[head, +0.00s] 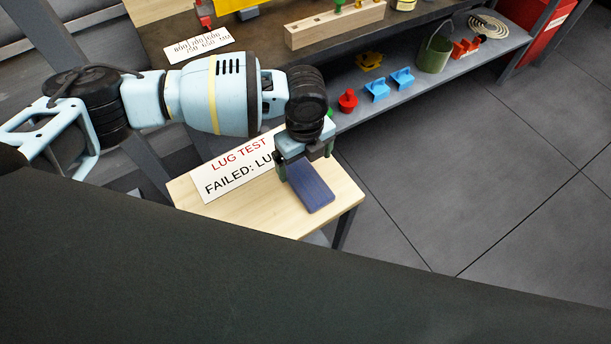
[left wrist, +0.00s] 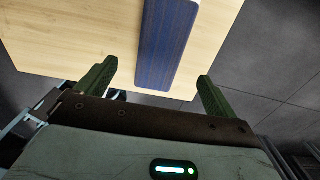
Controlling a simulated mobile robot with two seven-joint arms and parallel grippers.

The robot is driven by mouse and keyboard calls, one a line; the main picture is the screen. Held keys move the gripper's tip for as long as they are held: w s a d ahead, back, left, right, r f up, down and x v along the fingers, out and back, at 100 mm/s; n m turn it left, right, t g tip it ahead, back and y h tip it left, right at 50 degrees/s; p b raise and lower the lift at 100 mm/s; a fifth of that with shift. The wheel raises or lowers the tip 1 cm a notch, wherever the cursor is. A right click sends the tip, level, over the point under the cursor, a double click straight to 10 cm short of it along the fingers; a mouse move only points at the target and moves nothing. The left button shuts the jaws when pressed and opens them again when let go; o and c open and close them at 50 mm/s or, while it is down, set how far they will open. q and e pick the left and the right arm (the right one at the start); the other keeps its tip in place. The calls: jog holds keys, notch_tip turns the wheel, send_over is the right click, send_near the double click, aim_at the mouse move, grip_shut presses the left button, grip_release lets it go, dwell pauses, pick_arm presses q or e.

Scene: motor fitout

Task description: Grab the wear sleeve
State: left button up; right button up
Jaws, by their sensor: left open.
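A dark blue, flat, oblong piece (head: 311,190) lies on the small pale wooden table (head: 255,219). It is the only loose piece there that I see, and I cannot tell for sure that it is the wear sleeve. In the left wrist view, the green fingers (left wrist: 157,84) are open and empty. The blue piece (left wrist: 172,40) extends ahead from between them, with space on both sides. My right gripper is not in view.
A sign (head: 237,163) reading "LUG TEST FAILED" lies beside the gripper, partly hidden. Behind is a workbench with a wooden block (head: 335,25). Its lower shelf holds a red piece (head: 348,100), blue pieces (head: 377,89) and a green bucket (head: 434,53). Open floor is at right.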

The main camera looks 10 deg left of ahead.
aim_at(305, 178)
pick_arm(q)
jog(key=shift+f, duration=1.05)
notch_tip(305, 178, down, 4)
jog(key=shift+r, duration=0.25)
jog(key=shift+f, duration=0.6)
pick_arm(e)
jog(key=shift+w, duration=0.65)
pick_arm(q)
jog(key=shift+c, duration=0.3)
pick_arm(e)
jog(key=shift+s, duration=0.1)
pick_arm(q)
jog(key=c, duration=1.1)
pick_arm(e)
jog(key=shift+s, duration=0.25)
pick_arm(q)
jog(key=shift+o, duration=0.2)
jog(key=shift+r, duration=0.1)
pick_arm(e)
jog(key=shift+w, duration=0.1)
